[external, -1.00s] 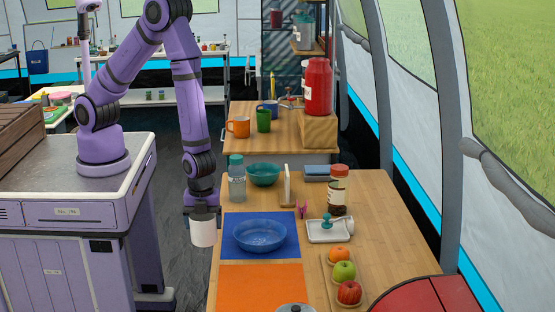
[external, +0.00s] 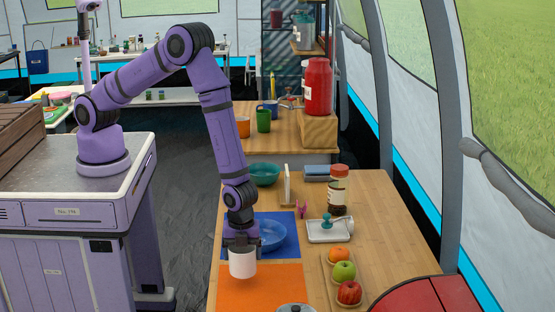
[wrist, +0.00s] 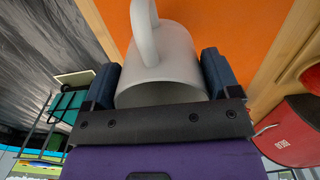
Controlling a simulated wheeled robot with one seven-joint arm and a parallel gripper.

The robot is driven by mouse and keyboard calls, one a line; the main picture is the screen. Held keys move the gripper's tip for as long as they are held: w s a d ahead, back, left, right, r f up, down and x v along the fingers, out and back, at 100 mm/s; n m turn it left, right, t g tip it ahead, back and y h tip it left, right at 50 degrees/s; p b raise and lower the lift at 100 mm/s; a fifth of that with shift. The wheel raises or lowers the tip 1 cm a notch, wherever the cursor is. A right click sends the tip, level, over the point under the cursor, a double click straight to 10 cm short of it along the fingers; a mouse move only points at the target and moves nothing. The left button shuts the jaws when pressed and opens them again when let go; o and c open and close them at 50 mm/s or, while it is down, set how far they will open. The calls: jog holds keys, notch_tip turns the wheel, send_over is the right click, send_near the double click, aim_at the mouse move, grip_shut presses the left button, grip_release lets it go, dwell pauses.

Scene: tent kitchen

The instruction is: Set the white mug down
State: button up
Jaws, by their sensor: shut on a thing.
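The white mug (external: 242,264) hangs upright below my gripper (external: 241,246) in the external view. In the wrist view my gripper (wrist: 165,85) has its dark fingers on both sides of the mug (wrist: 175,62), and the handle points to the top of the picture. The mug is over the orange mat (external: 262,290), near its far edge. The orange mat also fills the background in the wrist view (wrist: 235,25). Whether the mug's base touches the mat I cannot tell.
A blue bowl (external: 272,236) stands on a blue mat (external: 289,222) just behind my gripper. A pot lid (external: 296,308) is at the front edge. A wooden tray (external: 327,286) with fruit lies to the right.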

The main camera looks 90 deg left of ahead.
aim_at(254, 268)
jog(key=shift+w+d+f, duration=0.1)
jog(key=shift+w+d, duration=0.3)
jog(key=shift+w, duration=0.3)
jog(key=shift+w+d+f, duration=0.1)
jog(key=shift+w+d, duration=0.25)
jog(key=shift+w, duration=0.3)
jog(key=shift+w+d+f, duration=0.15)
jog(key=shift+w, duration=0.05)
jog(key=shift+f, duration=1.55)
jog(key=shift+f, duration=0.1)
